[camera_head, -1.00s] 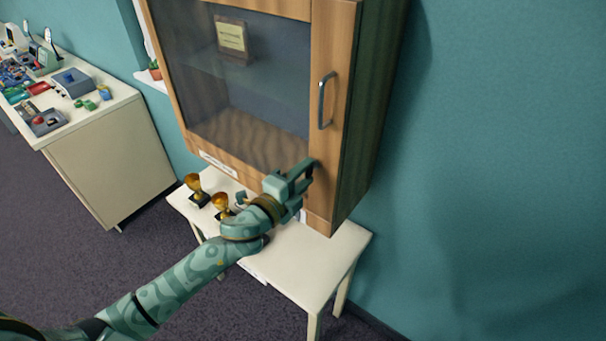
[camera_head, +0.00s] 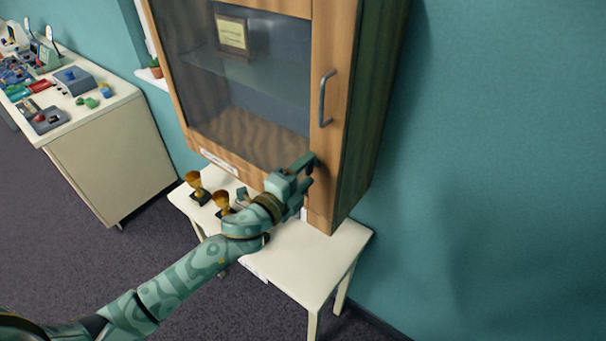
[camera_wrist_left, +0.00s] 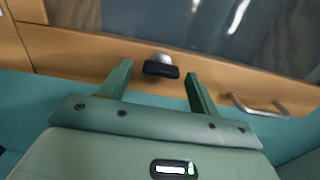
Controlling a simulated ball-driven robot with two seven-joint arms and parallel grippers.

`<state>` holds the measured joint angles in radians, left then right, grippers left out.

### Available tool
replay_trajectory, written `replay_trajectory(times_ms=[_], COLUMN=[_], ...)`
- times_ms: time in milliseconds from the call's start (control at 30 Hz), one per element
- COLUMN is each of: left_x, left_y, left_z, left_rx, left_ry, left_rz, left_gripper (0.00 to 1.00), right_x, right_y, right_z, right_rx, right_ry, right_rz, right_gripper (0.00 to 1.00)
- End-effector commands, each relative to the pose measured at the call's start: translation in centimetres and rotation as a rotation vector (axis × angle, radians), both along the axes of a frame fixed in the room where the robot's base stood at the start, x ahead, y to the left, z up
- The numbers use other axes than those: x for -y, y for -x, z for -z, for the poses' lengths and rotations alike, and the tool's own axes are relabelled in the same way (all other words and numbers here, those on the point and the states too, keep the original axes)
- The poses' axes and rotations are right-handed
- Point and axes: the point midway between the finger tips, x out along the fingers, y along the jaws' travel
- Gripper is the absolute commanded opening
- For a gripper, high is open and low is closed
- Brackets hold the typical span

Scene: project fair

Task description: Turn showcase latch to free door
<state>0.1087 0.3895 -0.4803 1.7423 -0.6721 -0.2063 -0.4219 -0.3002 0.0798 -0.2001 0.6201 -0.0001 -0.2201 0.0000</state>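The wooden showcase (camera_head: 320,190) hangs on the wall with its glass door (camera_head: 245,95) shut. A metal handle (camera_head: 323,98) is on the door's right side; it also shows in the left wrist view (camera_wrist_left: 258,106). The latch (camera_wrist_left: 161,69), a dark bar on a round silver base, sits on the wood, its bar roughly along the frame strip. My left gripper (camera_head: 306,168) is at the door's lower right corner. In the left wrist view its two fingers (camera_wrist_left: 159,73) are apart, one on each side of the latch; contact cannot be told. My right gripper is out of view.
A white table (camera_head: 300,262) stands under the showcase, with gold trophies (camera_head: 222,201) on its left side. A framed plaque (camera_head: 232,33) is behind the glass. A cabinet (camera_head: 110,150) with small gadgets on top stands at left. The wall at right is bare.

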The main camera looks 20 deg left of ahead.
Motion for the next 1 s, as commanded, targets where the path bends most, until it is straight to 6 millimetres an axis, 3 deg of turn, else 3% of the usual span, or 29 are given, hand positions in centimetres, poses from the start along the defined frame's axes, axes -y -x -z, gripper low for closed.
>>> replay_trajectory(times_ms=[133, 233, 500, 700, 1000], left_x=[-0.3, -0.8, -3.3, -4.8, -5.5], left_y=[0.7, 2.3, 9.3, 13.4, 15.4], left_z=[0.1, 0.2, 0.5, 0.4, 0.0], left_rx=[-0.001, -0.002, -0.005, -0.003, -0.001], left_ry=[0.0, -0.001, -0.001, 0.0, -0.001], left_rz=[-0.001, 0.0, 0.001, 0.001, 0.0], left_gripper=[0.62, 0.62, 0.62, 0.62, 0.62], right_x=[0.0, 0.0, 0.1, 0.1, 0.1], right_y=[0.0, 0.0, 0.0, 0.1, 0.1], right_z=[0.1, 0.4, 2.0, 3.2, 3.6], right_rx=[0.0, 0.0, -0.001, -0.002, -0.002], right_ry=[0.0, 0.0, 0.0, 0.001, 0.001], right_rz=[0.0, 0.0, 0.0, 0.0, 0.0], right_gripper=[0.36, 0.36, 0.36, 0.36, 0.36])
